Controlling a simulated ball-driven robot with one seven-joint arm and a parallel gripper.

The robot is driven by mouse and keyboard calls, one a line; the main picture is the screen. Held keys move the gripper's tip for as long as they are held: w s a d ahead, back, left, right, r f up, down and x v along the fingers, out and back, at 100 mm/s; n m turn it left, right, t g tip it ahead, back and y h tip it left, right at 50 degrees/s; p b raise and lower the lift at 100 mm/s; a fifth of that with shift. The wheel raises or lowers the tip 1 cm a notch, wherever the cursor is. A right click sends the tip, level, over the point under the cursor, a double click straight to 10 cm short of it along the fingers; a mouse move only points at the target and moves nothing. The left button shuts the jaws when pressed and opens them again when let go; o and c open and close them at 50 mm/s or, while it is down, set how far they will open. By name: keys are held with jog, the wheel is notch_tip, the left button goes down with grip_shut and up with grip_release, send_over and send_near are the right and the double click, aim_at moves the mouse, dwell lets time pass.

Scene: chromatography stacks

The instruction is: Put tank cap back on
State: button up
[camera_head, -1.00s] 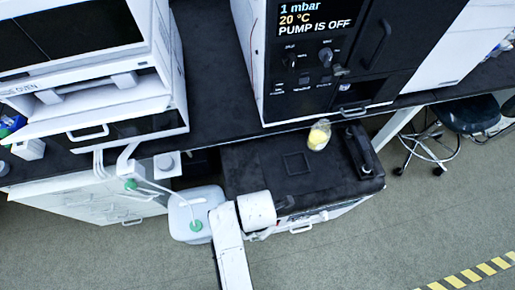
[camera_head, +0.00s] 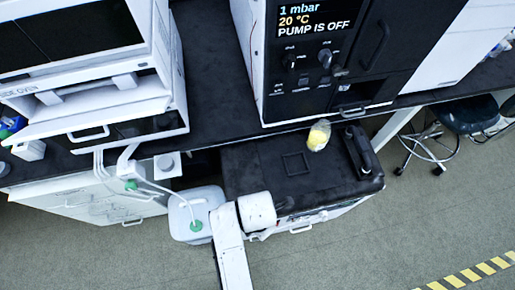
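A whitish plastic tank (camera_head: 182,219) stands on the floor at the lower middle of the head view, left of a black-topped cabinet. A green fitting (camera_head: 196,225) sits on the tank's top, with a pale tube running up to another green piece (camera_head: 131,185) by the bench. I cannot tell whether either green piece is the tank cap. My white arm comes up from the bottom edge, just right of the tank, and partly covers its right side. My gripper is hidden or too small to make out.
The black-topped cabinet (camera_head: 255,165) stands right of the tank, with a flask of yellow contents (camera_head: 319,135) on it. The oven (camera_head: 85,50) and the control unit (camera_head: 320,60) stand on the bench. A stool (camera_head: 465,115) is at right; open floor lies in front.

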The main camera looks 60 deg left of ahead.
jog(key=shift+p, duration=0.3)
dwell(0.6)
jog(key=o, duration=1.4)
jog(key=shift+r, duration=0.1)
jog(key=shift+r+p, duration=2.35)
jog(key=shift+r, duration=1.05)
grip_shut()
jog(key=shift+f+b, duration=1.85)
jog(key=shift+f, duration=0.95)
